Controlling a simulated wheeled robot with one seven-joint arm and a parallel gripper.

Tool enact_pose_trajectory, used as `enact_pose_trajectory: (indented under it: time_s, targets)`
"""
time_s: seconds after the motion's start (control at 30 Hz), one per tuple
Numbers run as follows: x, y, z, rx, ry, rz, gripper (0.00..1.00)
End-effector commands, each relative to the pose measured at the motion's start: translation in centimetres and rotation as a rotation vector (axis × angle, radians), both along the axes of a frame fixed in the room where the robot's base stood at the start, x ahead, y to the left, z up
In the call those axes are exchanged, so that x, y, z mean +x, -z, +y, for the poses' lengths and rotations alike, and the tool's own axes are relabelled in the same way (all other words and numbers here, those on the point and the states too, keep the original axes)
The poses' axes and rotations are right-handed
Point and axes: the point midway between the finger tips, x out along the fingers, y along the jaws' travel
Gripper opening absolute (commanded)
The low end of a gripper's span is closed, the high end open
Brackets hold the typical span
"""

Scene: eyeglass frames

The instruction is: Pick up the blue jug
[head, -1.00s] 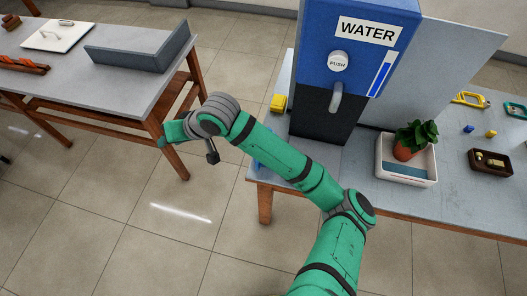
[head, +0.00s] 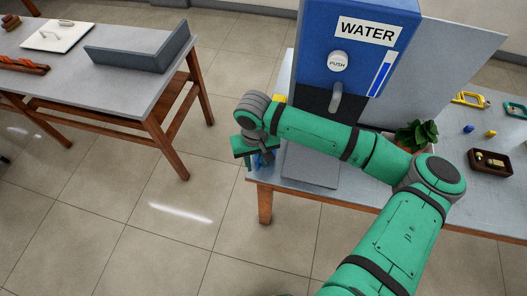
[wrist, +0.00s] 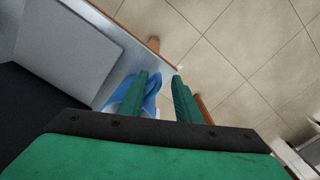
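The blue jug (head: 260,161) stands at the left edge of the table with the water dispenser. In the head view, my gripper (head: 249,160) hides most of it. In the wrist view, the jug (wrist: 121,93) lies at and behind the left finger, and a blue part of it shows in the gap between the fingers. My gripper (wrist: 160,76) is open, with clear space between its two green fingers. I cannot tell whether the left finger touches the jug.
The blue and black water dispenser (head: 347,52) stands behind my arm, with a grey slab (head: 309,167) before it. A plant (head: 417,134) and a brown tray (head: 491,163) are to the right. Another table (head: 130,84) stands at left, with open floor between.

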Motion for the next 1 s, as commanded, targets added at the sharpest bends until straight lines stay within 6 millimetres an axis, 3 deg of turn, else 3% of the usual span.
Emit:
enact_pose_trajectory:
  time_s: [0.27,0.6,0.87,1.0]
  targets:
    - [0.2,1.9,0.0,0.000,-0.001,-0.001,0.30]
    - [0.6,6.0,-0.1,0.000,-0.001,-0.001,0.30]
    - [0.6,6.3,-0.1,0.001,-0.001,-0.002,0.30]
    - [0.6,6.3,-0.1,0.001,-0.001,-0.002,0.02]
